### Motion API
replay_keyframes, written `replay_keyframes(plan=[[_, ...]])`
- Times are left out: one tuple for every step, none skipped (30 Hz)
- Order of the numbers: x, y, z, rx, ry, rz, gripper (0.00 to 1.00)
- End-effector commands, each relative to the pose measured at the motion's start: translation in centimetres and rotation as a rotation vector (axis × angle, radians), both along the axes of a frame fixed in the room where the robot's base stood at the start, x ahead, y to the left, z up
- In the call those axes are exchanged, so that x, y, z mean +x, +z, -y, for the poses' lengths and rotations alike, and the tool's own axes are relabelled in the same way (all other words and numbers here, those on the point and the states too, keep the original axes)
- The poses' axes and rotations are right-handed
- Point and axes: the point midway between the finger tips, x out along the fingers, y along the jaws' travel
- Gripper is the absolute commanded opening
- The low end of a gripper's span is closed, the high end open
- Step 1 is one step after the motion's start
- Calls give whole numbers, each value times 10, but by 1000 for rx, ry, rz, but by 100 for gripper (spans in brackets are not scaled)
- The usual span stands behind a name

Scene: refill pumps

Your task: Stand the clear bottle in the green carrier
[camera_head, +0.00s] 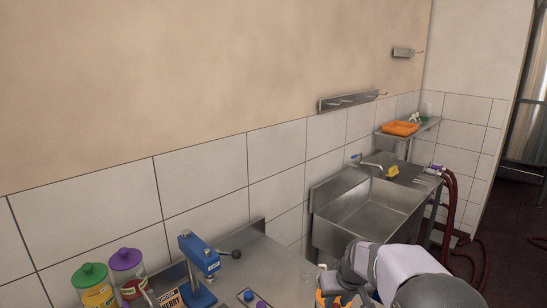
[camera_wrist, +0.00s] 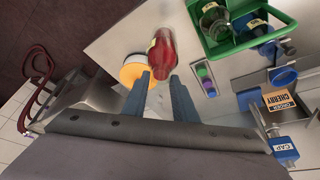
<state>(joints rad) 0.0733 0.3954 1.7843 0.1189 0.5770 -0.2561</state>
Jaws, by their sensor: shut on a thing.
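In the wrist view my gripper (camera_wrist: 162,98) has its two blue-grey fingers closed around a faint, see-through shape that appears to be the clear bottle (camera_wrist: 160,103). Its outline is hard to make out. The green carrier (camera_wrist: 240,47) is at the upper right of that view, apart from my gripper, with bottles in its compartments, one with a pale label. In the head view only part of my gripper shows at the bottom edge, and the carrier is out of frame.
A red bottle (camera_wrist: 162,47) stands just beyond my fingertips, beside a yellow disc (camera_wrist: 134,68). A panel with green and purple buttons (camera_wrist: 205,78) lies between it and the carrier. A blue press (camera_head: 200,262) and lidded jars (camera_head: 98,290) stand left; a sink (camera_head: 367,212) lies behind.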

Motion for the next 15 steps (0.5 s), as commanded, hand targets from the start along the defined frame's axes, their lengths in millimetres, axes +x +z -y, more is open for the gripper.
replay_keyframes(plan=[[-12, -8, 8, 0, -12, 0, 0], [-19, -12, 12, 0, -19, 0, 0], [-28, -18, 17, 0, -27, 0, 0], [-35, -22, 20, 0, -34, 1, 0], [-42, -25, 24, -1, -39, 1, 0], [-51, -30, 28, 0, -48, 0, 0], [-57, -34, 31, 0, -54, 2, 0], [-63, -37, 33, 0, -59, 1, 0], [-70, -40, 37, 0, -66, 2, 0], [-76, -43, 38, 0, -70, 2, 0], [-81, -46, 40, -1, -74, 1, 0], [-86, -48, 43, -1, -81, 2, 0], [-90, -50, 44, -1, -84, 2, 0], [-93, -51, 45, -1, -86, 2, 0], [-97, -53, 46, -2, -90, 3, 0]])
